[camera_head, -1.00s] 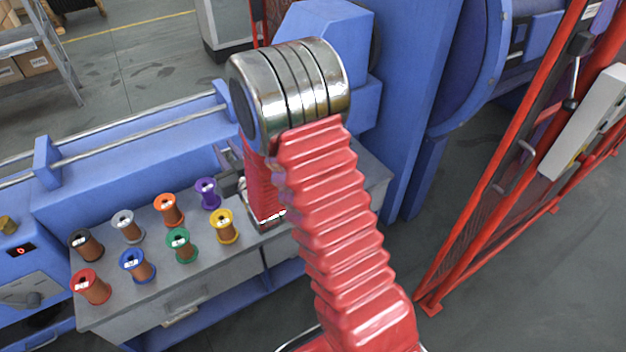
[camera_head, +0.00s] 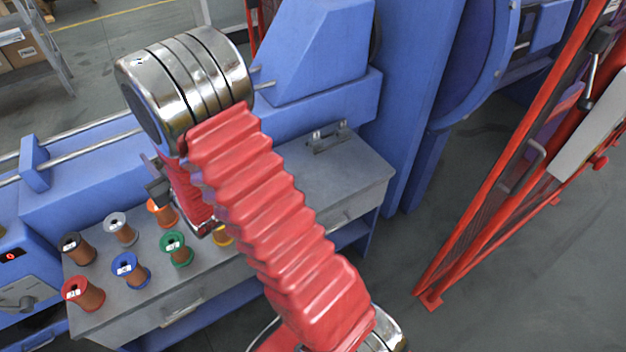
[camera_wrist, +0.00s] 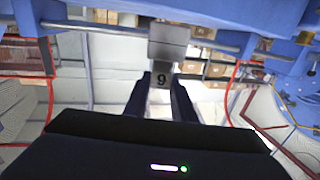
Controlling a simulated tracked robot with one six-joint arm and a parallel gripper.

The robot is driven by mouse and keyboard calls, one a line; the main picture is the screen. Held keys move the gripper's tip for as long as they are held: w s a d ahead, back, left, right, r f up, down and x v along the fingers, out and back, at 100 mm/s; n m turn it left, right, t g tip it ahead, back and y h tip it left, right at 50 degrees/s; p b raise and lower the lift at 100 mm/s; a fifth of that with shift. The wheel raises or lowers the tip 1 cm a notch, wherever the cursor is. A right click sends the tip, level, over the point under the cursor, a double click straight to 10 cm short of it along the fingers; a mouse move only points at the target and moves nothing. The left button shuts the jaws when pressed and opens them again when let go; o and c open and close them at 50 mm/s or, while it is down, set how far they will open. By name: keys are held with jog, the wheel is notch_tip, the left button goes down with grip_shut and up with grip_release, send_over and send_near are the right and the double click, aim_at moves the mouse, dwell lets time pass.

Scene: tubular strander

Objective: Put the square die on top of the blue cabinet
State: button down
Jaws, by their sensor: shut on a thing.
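My gripper (camera_wrist: 160,98) is shut on a grey metal piece, the square die (camera_wrist: 168,42), in the wrist view. A dark digit, 6 or 9, shows on its pale face between the dark fingers. In the head view my gripper (camera_head: 156,180) is above the back of the grey bench, behind the spools and partly hidden by my red arm. The die is hard to make out there. A blue cabinet with a red display (camera_head: 14,256) stands at the left edge. Whether it is the task's cabinet I cannot tell.
Several coloured wire spools (camera_head: 130,270) stand on the grey bench (camera_head: 350,178). A small metal holder (camera_head: 328,138) sits at its back right. Blue machine housing (camera_head: 310,60) with rails rises behind. A red fence (camera_head: 480,210) stands at the right.

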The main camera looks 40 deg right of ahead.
jog(key=shift+s+r, duration=0.1)
jog(key=s+d+f+m+h, duration=0.2)
jog(key=s+d+h, duration=0.1)
jog(key=d, duration=1.1)
jog(key=s+d+f+m+h, duration=0.1)
jog(key=s+d+h, duration=0.15)
jog(key=d, duration=1.15)
jog(key=s+d+f+m+g+h, duration=0.1)
jog(key=s+d+f+m+h, duration=0.1)
jog(key=s+d, duration=0.6)
jog(key=s+d+f+m+g+h, duration=0.1)
jog(key=s+d+f+g+h, duration=0.1)
jog(key=s+d, duration=0.7)
jog(key=d, duration=0.4)
jog(key=shift+s+m, duration=0.3)
jog(key=shift+m, duration=0.1)
jog(key=shift+h, duration=0.25)
jog(key=shift+f, duration=2.95)
